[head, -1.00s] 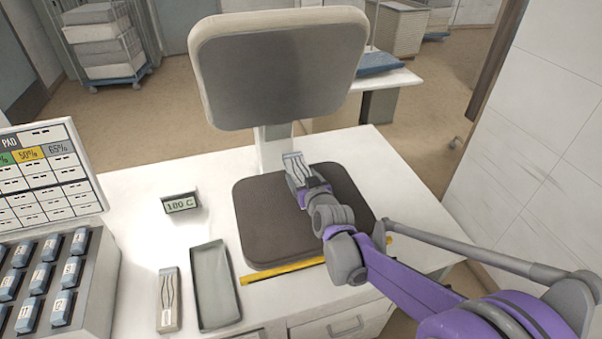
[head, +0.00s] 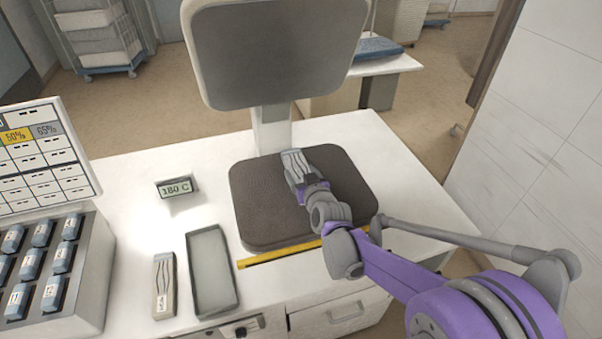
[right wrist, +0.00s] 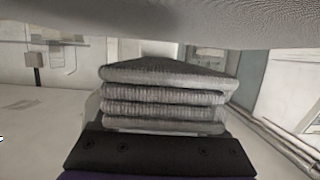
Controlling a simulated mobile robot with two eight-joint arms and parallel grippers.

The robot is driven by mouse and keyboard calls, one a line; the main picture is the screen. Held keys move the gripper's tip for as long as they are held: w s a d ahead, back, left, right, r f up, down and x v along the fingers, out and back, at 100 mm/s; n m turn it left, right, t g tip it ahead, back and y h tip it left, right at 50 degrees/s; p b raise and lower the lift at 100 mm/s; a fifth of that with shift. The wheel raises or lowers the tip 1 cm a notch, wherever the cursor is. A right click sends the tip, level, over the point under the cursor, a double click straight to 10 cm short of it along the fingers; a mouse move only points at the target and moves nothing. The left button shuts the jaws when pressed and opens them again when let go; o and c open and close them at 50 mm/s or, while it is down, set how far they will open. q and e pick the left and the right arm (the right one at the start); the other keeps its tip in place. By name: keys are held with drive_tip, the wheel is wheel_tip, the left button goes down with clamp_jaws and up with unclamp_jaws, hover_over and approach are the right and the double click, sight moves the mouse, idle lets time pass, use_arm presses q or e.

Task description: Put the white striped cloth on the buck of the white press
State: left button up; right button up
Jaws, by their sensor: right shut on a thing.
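The white press has a dark padded buck (head: 262,215) on the white table and a raised head (head: 280,52) above it. My right gripper (head: 305,180) is shut on a folded pale cloth with dark stripes (head: 294,160). The cloth is over the far middle of the buck; whether it touches the pad I cannot tell. In the right wrist view the folded cloth (right wrist: 165,95) shows as several stacked ribbed layers beyond the dark gripper bar. My left gripper is not in view.
Another folded striped cloth (head: 164,287) lies beside a grey tray (head: 192,270). A yellow strip (head: 280,254) lies along the buck's front edge. A "180 C" sign (head: 177,188) stands left of the press. A rack of labelled blocks (head: 85,285) fills the left.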

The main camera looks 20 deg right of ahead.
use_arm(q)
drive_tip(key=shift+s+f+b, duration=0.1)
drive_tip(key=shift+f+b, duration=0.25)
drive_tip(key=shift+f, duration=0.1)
use_arm(e)
drive_tip(key=shift+f, duration=0.55)
drive_tip(key=o, duration=1.4)
drive_tip(key=shift+s, duration=0.15)
